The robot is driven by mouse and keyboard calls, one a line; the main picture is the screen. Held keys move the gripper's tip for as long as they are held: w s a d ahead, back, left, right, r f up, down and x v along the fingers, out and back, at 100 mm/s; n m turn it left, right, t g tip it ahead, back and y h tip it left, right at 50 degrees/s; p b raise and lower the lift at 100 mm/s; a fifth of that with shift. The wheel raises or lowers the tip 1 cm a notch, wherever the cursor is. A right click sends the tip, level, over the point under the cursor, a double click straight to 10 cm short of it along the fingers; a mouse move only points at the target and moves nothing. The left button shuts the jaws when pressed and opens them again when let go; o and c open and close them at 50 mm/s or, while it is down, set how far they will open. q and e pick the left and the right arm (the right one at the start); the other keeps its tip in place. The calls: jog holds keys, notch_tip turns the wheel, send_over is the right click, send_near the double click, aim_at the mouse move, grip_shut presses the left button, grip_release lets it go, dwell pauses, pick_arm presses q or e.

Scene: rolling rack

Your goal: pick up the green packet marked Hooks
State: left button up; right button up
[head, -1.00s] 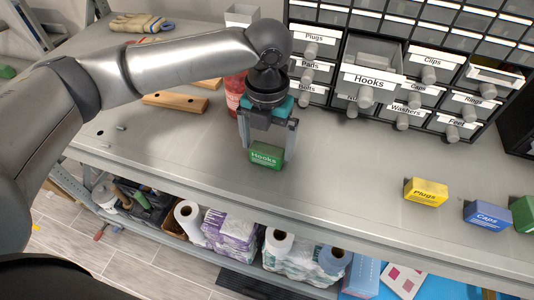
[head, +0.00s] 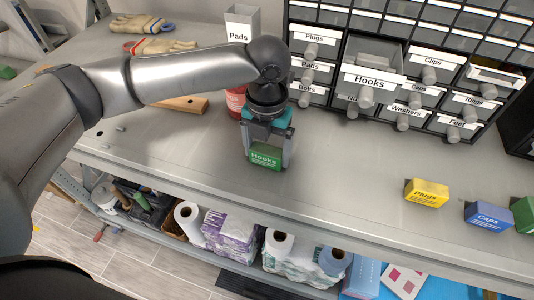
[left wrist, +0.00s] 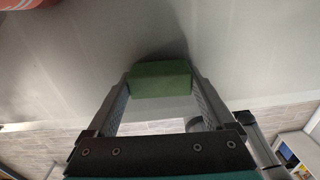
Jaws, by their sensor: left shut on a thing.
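The green packet marked Hooks (head: 265,158) is on the metal bench top near its front edge, in the middle of the head view. My left gripper (head: 267,155) is above it, with a finger on each side, shut on the packet. In the left wrist view the green packet (left wrist: 160,79) sits between the two fingertips. I cannot tell whether it is lifted off the bench. My right gripper is not in view.
A drawer cabinet (head: 402,118) with its Hooks drawer (head: 370,82) pulled out stands at the back right. A yellow Plugs packet (head: 426,193) and a blue Caps packet (head: 488,216) lie on the right. A red can (head: 236,102) is behind my gripper. The bench between is clear.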

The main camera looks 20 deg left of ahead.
pick_arm(q)
jog(key=shift+c, duration=0.5)
jog(key=shift+r, duration=0.1)
